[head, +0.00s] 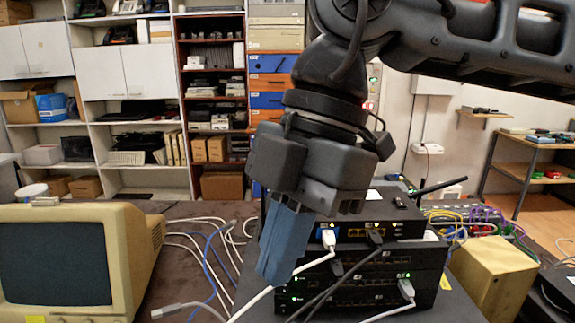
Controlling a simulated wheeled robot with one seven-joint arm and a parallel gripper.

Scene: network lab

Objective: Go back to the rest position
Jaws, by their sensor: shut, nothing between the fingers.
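My gripper (284,245) points down in front of the left side of a stack of black network devices. Its blue fingers are together with nothing between them. My arm comes in from the upper right. The top device (405,224) has a white plug (329,238) in its front and a dark plug (375,237) to the right of it. The lower device (425,258) has a white plug (406,288) at its right side and lit green lights. My gripper hides part of the stack's left side.
An old beige monitor (140,240) stands at the left. A loose white cable end (170,311) and several white and blue cables lie on the table between it and the stack. A wooden box (492,278) stands right of the stack. Shelves (187,100) line the back wall.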

